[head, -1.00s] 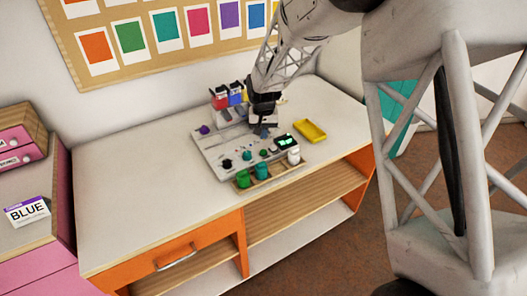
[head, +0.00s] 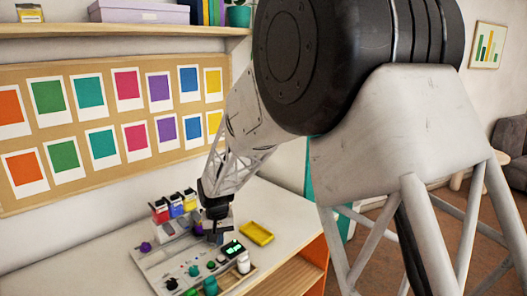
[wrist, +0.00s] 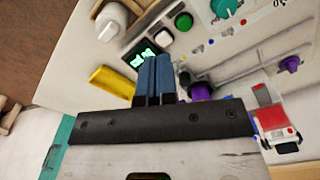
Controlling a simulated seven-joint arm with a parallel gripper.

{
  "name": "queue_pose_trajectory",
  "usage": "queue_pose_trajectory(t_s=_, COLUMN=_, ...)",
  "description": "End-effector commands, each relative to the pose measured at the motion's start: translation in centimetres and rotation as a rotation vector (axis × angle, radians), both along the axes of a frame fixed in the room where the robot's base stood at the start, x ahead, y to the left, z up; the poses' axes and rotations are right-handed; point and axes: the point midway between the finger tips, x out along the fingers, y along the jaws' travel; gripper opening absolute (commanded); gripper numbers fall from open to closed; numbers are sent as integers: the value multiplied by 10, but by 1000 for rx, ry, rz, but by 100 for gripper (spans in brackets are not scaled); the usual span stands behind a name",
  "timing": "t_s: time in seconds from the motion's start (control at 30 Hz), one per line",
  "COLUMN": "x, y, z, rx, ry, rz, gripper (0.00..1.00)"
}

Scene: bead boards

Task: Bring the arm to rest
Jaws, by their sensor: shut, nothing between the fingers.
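My gripper (head: 217,231) is above the back part of the pale board (head: 150,262) in the head view. In the wrist view, the two blue-grey fingers of my gripper (wrist: 155,60) lie side by side, shut, with nothing between them. The board (wrist: 245,45) is beyond them in that view. My arm reaches down to the board from the upper right in the head view, and its links hide part of the room.
A yellow tray (head: 257,233) lies right of the board. The table's left part (head: 60,268) is clear.

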Motion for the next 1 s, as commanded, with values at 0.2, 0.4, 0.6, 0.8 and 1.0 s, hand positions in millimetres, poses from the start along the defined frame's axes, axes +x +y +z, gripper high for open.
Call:
queue_pose_trajectory(t_s=0.2, x=-24, y=-52, z=46, rx=9, ry=-23, rz=-31, gripper=0)
queue_pose_trajectory(t_s=0.4, x=-52, y=-98, z=82, rx=16, ry=-44, rz=-56, gripper=0)
queue_pose_trajectory(t_s=0.6, x=-86, y=-141, z=112, rx=21, ry=-66, rz=-83, gripper=0)
queue_pose_trajectory(t_s=0.8, x=-123, y=-181, z=138, rx=24, ry=-86, rz=-109, gripper=0)
queue_pose_trajectory(t_s=1.0, x=-164, y=-218, z=158, rx=26, ry=-109, rz=-134, gripper=0)
